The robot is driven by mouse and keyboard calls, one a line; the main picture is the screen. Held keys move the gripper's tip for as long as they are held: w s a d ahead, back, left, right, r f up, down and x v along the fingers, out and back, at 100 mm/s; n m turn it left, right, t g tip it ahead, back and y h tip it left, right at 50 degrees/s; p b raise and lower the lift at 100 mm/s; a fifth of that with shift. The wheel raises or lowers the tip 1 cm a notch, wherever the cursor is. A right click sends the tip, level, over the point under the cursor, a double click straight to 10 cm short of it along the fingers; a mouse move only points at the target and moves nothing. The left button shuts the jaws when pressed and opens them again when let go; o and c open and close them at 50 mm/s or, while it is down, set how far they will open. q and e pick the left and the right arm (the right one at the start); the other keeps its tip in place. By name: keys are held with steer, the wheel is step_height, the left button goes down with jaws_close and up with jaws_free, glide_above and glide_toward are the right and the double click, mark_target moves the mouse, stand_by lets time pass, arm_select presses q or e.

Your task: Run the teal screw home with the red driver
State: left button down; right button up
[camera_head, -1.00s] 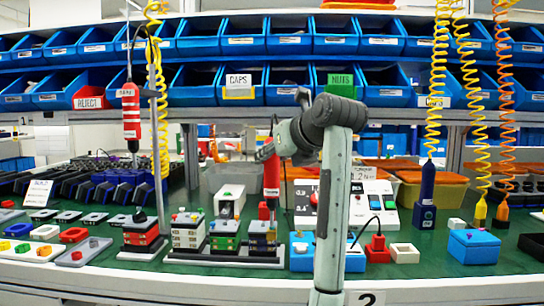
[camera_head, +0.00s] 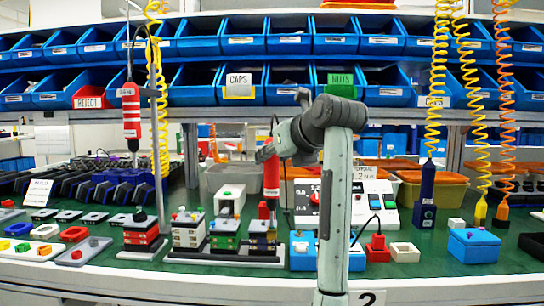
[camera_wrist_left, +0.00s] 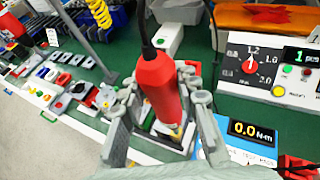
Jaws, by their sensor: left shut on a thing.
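The red driver (camera_head: 271,178) hangs upright in my left gripper (camera_head: 267,153), above a small stack of blocks on a black base (camera_head: 262,249). In the left wrist view the gripper's fingers (camera_wrist_left: 163,95) close around the driver's red body (camera_wrist_left: 156,78). The driver's pale yellowish lower end (camera_wrist_left: 175,132) points down at the stack. I cannot make out the teal screw; the driver and fingers cover that spot. My right gripper is not in view.
Similar stacks (camera_head: 188,232) stand just left. A blue torque box (camera_wrist_left: 247,140) reading 0.0 N·m is close on the right, with a dial panel (camera_wrist_left: 262,68) behind. A striped red driver (camera_head: 131,112) hangs at the left. Small trays (camera_head: 73,235) fill the left bench.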

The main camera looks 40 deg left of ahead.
arm_select(q)
steer(key=shift+r+p, duration=1.7)
steer(key=shift+r, duration=0.55)
